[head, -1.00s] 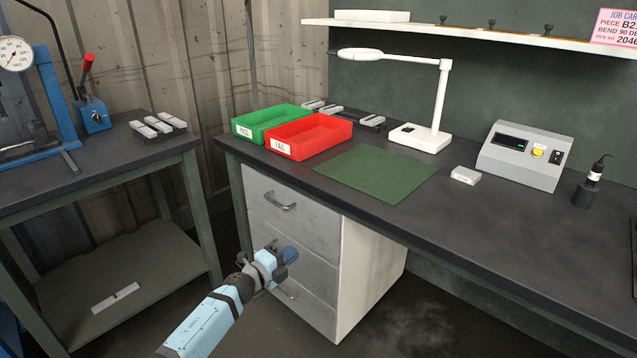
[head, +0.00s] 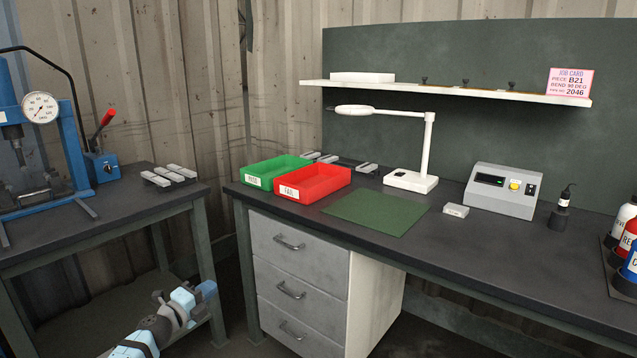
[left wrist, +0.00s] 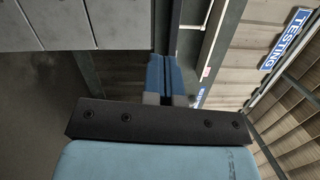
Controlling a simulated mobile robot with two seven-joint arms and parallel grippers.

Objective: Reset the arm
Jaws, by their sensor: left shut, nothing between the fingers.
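My left gripper (head: 207,290) is low at the bottom left of the head view, in front of the left bench's lower part and left of the drawer unit. In the left wrist view its blue fingers (left wrist: 166,75) are together with nothing between them. It touches no loose object that I can see. My right gripper is in neither view.
The left bench holds a blue press (head: 40,140) with a dial. The right bench carries a green tray (head: 260,175), a red tray (head: 285,192), a green mat (head: 375,212), a lamp (head: 412,180) and a grey meter box (head: 502,190). Drawers (head: 300,270) stand below.

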